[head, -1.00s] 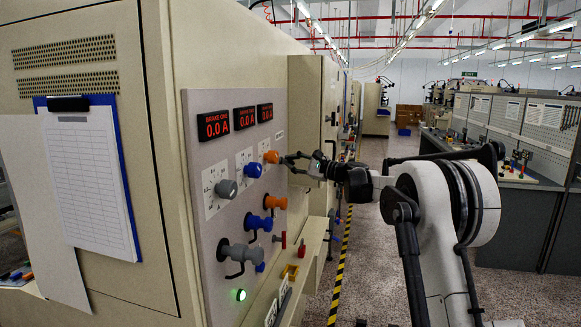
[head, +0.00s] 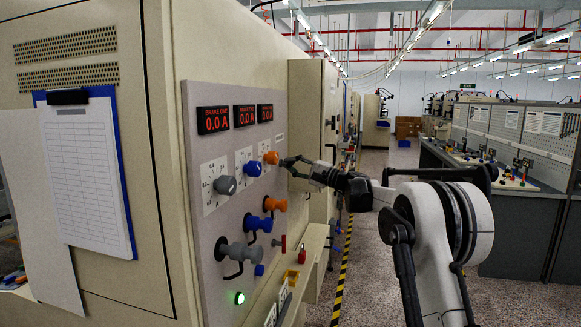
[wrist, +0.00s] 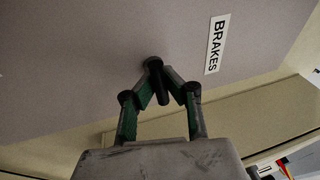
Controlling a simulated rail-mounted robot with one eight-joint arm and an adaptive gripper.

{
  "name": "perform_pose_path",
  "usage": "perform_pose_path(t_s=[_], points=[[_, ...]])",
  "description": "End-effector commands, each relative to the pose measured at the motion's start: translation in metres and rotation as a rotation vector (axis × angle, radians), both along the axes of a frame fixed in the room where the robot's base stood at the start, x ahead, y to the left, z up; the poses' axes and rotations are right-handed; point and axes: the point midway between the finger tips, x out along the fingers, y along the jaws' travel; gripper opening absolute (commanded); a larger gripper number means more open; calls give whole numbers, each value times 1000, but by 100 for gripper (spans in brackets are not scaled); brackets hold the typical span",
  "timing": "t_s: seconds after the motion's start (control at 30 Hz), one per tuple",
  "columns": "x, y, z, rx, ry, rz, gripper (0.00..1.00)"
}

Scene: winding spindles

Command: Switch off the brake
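The brake panel (head: 225,150) is a grey plate on the beige cabinet. A "BRAKES" label (wrist: 217,43) sits on the panel in the wrist view. Left of it is a small black switch lever (wrist: 162,96) with a round dark base. My gripper (wrist: 158,80) has its two fingertips drawn together around this lever; they cover part of it. In the head view my gripper (head: 286,162) is at the panel's right edge, just right of the orange knob. The switch is hard to make out there.
Grey (head: 225,185), blue (head: 253,168) and orange (head: 271,157) knobs line the panel, with plugs below. Red displays (head: 213,120) read 0.0 A. A green lamp (head: 240,298) is lit. A clipboard (head: 85,170) hangs left. The aisle right of the cabinet is open.

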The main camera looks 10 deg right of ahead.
Motion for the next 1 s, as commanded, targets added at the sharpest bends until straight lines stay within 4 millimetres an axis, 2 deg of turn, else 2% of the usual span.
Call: perform_pose_path(t_s=[0.37,0.4,0.57,0.6,0.87,1.0], points=[[0,0,0,-3,-3,0,0],[0,0,0,-3,-3,0,8],[0,0,0,-3,-3,0,30],[0,0,0,-3,-3,0,31],[-1,-1,0,-2,-2,0,31],[-8,-11,-2,-1,-3,-1,31]])
